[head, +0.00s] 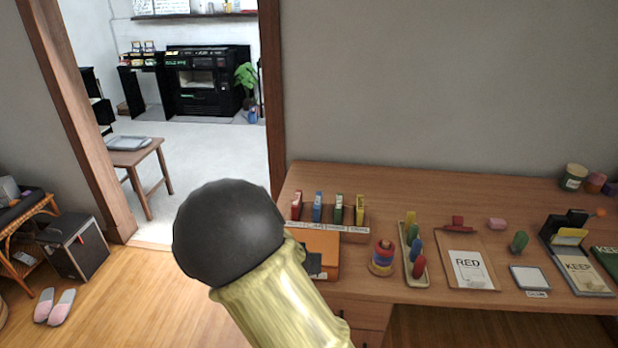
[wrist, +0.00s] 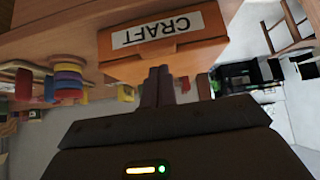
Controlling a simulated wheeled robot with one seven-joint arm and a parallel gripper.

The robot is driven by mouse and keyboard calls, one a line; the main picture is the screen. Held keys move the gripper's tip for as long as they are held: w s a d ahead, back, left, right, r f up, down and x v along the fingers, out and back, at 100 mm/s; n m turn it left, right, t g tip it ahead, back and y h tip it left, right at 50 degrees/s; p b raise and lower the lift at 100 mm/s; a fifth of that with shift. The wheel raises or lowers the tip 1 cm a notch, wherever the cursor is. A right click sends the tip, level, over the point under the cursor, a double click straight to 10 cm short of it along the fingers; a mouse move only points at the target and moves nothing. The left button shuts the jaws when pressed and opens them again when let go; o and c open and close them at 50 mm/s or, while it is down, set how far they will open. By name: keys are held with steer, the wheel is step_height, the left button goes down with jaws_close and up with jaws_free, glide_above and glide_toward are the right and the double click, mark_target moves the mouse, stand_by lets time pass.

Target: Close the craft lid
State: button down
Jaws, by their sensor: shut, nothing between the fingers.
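The orange craft box (head: 320,241) stands near the left end of the desk, partly hidden behind my arm in the head view. In the wrist view, the craft box (wrist: 118,72) appears upside down, with a white CRAFT label (wrist: 157,29) on its face. An orange panel, apparently the lid (wrist: 190,59), adjoins the labelled face along a seam. I cannot tell whether a gap remains there. My gripper (wrist: 160,72) is shut and empty, its fingertips at or very close to this panel; contact is unclear.
On the desk (head: 445,198), a rack of coloured blocks (head: 327,222) stands just behind the box. A ring stacker (head: 382,258) and a peg tray (head: 413,255) are to its right. A doorway opens at the left, with clear floor before it.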

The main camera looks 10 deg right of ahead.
steer(key=shift+f+b, duration=1.7)
steer(key=shift+f, duration=0.9)
step_height(320, 180, up, 5)
steer(key=p, duration=0.5)
steer(key=s+a+f+b, duration=0.1)
steer(key=s+f, duration=0.1)
steer(key=s, duration=0.3)
steer(key=s+a+f, duration=0.1)
steer(key=s, duration=0.4)
steer(key=shift+a+f+b, duration=0.25)
steer(key=shift+f+b, duration=0.1)
steer(key=shift+f, duration=0.05)
steer(key=shift+d, duration=0.1)
